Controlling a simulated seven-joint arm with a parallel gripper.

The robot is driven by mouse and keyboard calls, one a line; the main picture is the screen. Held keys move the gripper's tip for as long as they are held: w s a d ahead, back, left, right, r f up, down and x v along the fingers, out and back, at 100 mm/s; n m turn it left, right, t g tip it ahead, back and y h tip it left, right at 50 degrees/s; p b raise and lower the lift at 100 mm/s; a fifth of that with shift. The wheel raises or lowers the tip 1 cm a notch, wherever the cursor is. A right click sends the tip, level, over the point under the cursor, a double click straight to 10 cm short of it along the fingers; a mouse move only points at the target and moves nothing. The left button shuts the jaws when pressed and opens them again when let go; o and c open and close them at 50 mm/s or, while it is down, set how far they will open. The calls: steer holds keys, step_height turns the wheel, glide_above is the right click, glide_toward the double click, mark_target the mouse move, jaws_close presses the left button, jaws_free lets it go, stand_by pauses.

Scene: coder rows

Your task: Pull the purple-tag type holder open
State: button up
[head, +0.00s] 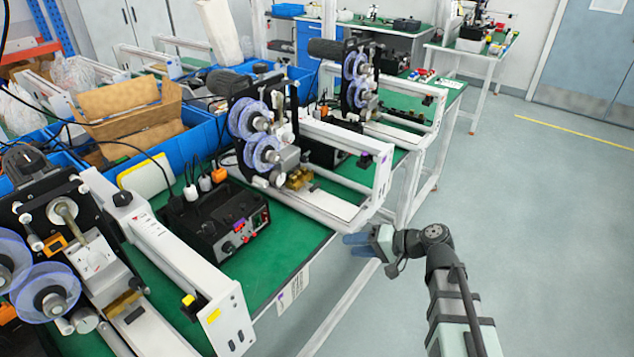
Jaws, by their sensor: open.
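The middle coder machine carries a small purple tag (366,159) on its white frame. A brass type holder block (298,180) sits low on this machine, below its clear purple-blue reels (262,150). I cannot tell from here whether the holder is open or closed. My gripper (352,246) is open and empty, with blue-grey fingers pointing left. It is off the front edge of the green table, below and right of the brass block and well apart from it.
A near machine with a yellow tag (188,300) fills the lower left. Another coder (362,80) stands behind. Blue bins (207,125) line the back. The floor at right is clear.

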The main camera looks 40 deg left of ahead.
steer(key=s+d+f+m+h, duration=0.2)
steer(key=d+f+h, duration=0.1)
steer(key=d+f, duration=1.05)
steer(key=s+d+f+m+h, duration=0.2)
steer(key=d+f+h, duration=0.2)
steer(key=d+f, duration=0.9)
steer(key=s+d+f+g+h, duration=0.2)
steer(key=s+d+f+h, duration=0.1)
steer(key=s+d+f, duration=0.7)
steer(key=s+d+f+g+h, duration=0.2)
steer(key=s+d+f, duration=0.65)
steer(key=s, duration=0.35)
steer(key=w+a+r+t+h, duration=0.1)
steer(key=w+a+r, duration=0.3)
steer(key=w, duration=0.6)
steer(key=w+a+r+t+h, duration=0.1)
steer(key=w+a+r+t, duration=0.2)
steer(key=w, duration=0.6)
steer(key=w+a+r+t, duration=0.1)
steer(key=w+a+r, duration=1.1)
steer(key=a+r, duration=0.15)
step_height(320, 180, up, 42)
steer(key=t+y, duration=0.2)
steer(key=y, duration=0.2)
glide_above(315, 185)
steer(key=d, duration=0.3)
steer(key=shift+m, duration=0.3)
steer(key=x, duration=1.2)
steer(key=shift+s+f, duration=0.15)
steer(key=shift+f, duration=0.2)
